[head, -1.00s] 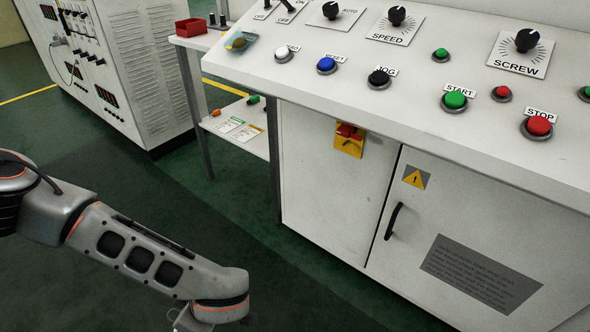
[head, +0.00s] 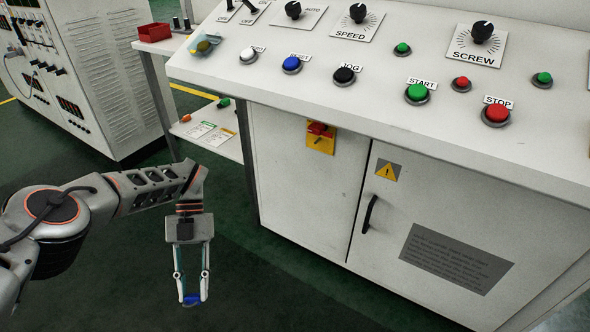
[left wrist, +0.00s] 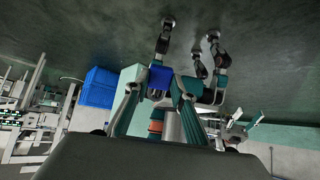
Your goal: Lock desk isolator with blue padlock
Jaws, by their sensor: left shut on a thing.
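The desk isolator (head: 320,138) is a yellow plate with a red handle, high on the left part of the white cabinet front. My left gripper (head: 192,296) hangs fingers down over the floor, left of and below the isolator and apart from it. It is shut on the blue padlock (head: 191,300), which sits between the fingertips. The padlock also shows in the left wrist view (left wrist: 160,77). Its shackle cannot be made out clearly in the head view. My right gripper is not in view.
The sloping control desk (head: 380,105) with several buttons and knobs overhangs the isolator. A black door handle (head: 370,214) sticks out to its right. A side table with a red bin (head: 154,32) and a lower shelf (head: 213,139) stands left. The floor before the cabinet is clear.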

